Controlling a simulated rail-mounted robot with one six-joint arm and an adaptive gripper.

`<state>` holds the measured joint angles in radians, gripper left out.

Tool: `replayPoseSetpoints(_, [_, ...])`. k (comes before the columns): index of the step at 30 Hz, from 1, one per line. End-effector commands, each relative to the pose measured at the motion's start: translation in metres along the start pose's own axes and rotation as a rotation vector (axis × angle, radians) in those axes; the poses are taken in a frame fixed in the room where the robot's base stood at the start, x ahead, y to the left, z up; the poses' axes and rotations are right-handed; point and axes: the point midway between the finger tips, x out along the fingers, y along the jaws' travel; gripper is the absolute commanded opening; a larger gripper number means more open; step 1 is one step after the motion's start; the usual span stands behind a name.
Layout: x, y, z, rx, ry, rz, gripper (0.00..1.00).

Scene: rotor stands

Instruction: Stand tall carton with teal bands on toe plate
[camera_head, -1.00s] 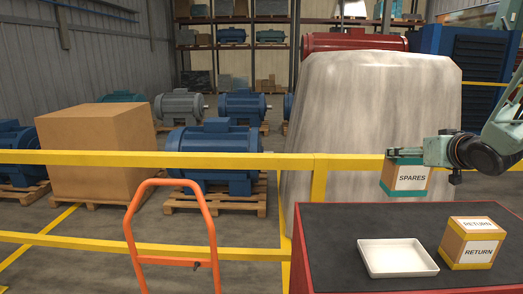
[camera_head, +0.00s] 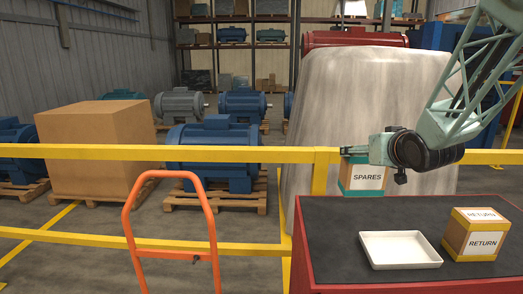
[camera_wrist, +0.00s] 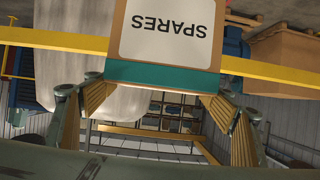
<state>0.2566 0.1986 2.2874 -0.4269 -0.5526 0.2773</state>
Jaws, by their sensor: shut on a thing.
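The carton with teal bands (camera_head: 366,177), labelled SPARES, hangs from my gripper (camera_head: 357,153) in the head view. It is upright and above the floor, just beyond the left back corner of the table. In the wrist view the carton (camera_wrist: 165,68) appears upside down, with its teal band between the fingers of my gripper (camera_wrist: 160,95), which is shut on it. An orange hand truck frame (camera_head: 171,176) stands left of the table; its lower part, where a toe plate would be, is out of view.
A dark-topped red table (camera_head: 335,225) holds a white tray (camera_head: 400,250) and a yellow-banded RETURN carton (camera_head: 483,236). A yellow rail (camera_head: 100,152) runs behind the hand truck. A grey covered bulk (camera_head: 335,90) stands behind the table.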

Motion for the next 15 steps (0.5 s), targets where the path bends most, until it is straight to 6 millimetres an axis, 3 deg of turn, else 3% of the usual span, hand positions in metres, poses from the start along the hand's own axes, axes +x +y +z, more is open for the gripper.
replayPoseSetpoints(15, [-0.013, -0.079, 0.032, -0.005, 0.003, -0.011, 0.43])
